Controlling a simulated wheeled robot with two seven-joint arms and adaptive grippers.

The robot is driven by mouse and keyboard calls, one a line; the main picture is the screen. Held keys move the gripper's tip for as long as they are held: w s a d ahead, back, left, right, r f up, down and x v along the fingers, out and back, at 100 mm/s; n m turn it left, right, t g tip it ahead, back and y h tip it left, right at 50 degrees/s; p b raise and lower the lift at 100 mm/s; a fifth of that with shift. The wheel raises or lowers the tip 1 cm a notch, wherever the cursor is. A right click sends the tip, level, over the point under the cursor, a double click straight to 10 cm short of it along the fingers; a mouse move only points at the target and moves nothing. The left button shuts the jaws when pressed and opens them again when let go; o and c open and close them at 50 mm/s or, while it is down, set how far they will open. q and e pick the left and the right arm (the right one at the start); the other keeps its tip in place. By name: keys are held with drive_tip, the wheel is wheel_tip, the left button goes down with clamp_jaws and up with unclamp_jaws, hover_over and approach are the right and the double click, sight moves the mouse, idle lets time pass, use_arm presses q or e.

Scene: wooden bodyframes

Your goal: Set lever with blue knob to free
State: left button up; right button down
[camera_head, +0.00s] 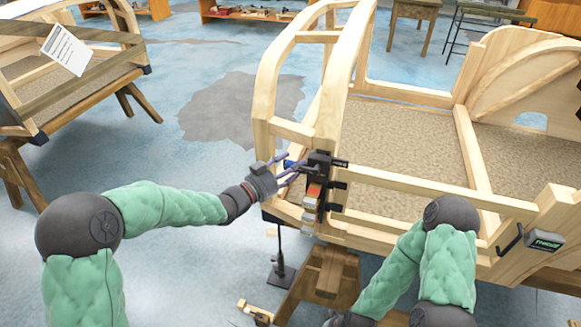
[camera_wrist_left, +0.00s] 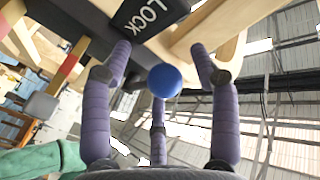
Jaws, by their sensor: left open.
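The blue knob (camera_wrist_left: 164,81) sits in the space between the spread purple fingers of my left gripper (camera_wrist_left: 160,85) in the left wrist view, with no clear grip on it. A black block with the word LOCK (camera_wrist_left: 145,14) is just above the knob. In the head view my left gripper (camera_head: 287,172) is open beside the black lever unit (camera_head: 318,170) on the wooden frame's post. The blue knob (camera_head: 290,164) is partly hidden by the fingers there. The lever itself is mostly hidden.
The wooden bodyframe (camera_head: 420,185) fills the right side, with rails and posts close to my arms. Another frame on trestles (camera_head: 75,95) stands at the left. A black-footed stand (camera_head: 281,270) is below the lever unit. The blue floor between the frames is clear.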

use_arm(q)
clamp_jaws()
